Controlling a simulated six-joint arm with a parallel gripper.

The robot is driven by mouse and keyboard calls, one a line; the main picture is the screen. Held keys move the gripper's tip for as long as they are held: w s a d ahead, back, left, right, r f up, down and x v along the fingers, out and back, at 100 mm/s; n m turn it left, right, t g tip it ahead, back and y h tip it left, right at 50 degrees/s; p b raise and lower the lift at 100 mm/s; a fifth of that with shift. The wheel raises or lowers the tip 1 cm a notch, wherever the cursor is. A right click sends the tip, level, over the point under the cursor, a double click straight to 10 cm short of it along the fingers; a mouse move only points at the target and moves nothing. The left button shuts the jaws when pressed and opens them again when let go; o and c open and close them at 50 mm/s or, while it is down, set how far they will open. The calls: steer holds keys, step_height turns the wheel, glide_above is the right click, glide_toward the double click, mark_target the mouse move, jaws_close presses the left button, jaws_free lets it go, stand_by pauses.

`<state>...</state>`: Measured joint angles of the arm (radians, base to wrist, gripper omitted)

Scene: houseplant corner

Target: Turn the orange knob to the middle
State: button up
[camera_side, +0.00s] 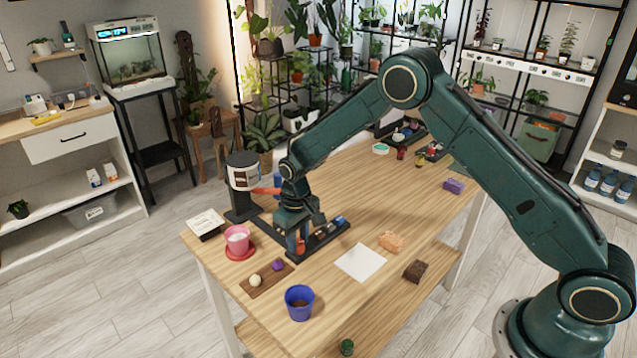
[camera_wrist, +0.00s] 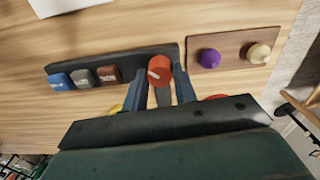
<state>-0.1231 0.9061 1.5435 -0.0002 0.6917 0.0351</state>
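The orange knob (camera_wrist: 160,70) is a round cap with a pale mark on its left side in the wrist view. It sits at one end of a dark strip panel (camera_wrist: 104,64), which also shows in the side view (camera_side: 331,236). My gripper (camera_side: 298,250) is low over that panel, pointing down. In the wrist view its two fingers (camera_wrist: 161,72) stand apart, one on each side of the knob. I cannot tell whether they touch it. In the side view my gripper hides most of the knob.
Blue, grey and brown keys (camera_wrist: 84,77) sit along the panel. A brown board (camera_side: 262,281) with a purple knob (camera_wrist: 209,58) and a cream knob (camera_wrist: 259,53) is close by. A pink pot (camera_side: 237,238), blue pot (camera_side: 299,303) and white sheet (camera_side: 360,263) stand around; the table's right part has free room.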

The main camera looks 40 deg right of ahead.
mark_target(298, 242)
steer(key=shift+m, duration=0.3)
steer(key=m, duration=0.4)
steer(key=shift+m, duration=2.6)
steer(key=o, duration=1)
steer(key=shift+c, duration=0.2)
steer(key=shift+r, duration=0.1)
step_height(298, 242, up, 14)
